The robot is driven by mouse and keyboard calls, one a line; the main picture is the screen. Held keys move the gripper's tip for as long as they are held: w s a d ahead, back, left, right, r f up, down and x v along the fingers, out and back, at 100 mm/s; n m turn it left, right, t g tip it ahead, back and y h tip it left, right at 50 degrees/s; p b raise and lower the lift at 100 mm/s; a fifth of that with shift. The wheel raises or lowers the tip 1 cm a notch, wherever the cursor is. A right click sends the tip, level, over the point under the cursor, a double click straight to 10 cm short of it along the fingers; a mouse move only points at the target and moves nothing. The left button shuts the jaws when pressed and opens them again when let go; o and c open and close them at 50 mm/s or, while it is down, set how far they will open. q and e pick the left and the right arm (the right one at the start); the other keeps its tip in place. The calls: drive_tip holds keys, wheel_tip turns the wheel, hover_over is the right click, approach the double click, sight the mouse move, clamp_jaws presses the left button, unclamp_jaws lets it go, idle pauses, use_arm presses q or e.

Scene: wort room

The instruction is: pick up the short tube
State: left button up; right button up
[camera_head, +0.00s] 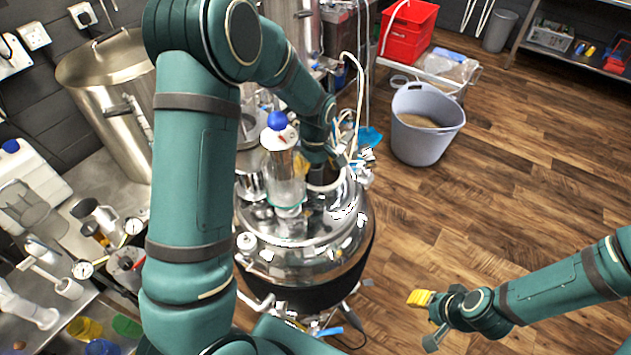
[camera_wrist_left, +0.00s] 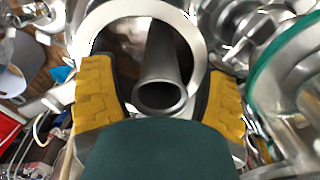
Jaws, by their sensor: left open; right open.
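The short tube (camera_wrist_left: 163,62) is a grey metal cylinder in the left wrist view, its round open end facing the camera and a pale ring around its far part. The yellow fingers of my left gripper (camera_wrist_left: 160,88) stand apart on either side of it, with gaps visible to both. In the head view my left gripper is over the shiny vessel (camera_head: 300,262), mostly hidden by its own arm; I cannot clearly make out the tube there. My right gripper (camera_head: 427,318) is open and empty over the wooden floor, well away from the vessel.
A sight glass with a blue knob (camera_head: 277,121) rises from the vessel lid beside my left arm. Cables and hoses hang behind the gripper. A grey bucket (camera_head: 424,150) and a red crate (camera_head: 407,30) stand beyond. The floor at right is clear.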

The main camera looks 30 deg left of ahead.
use_arm(q)
clamp_jaws()
drive_tip(key=shift+r, duration=0.1)
idle(0.3)
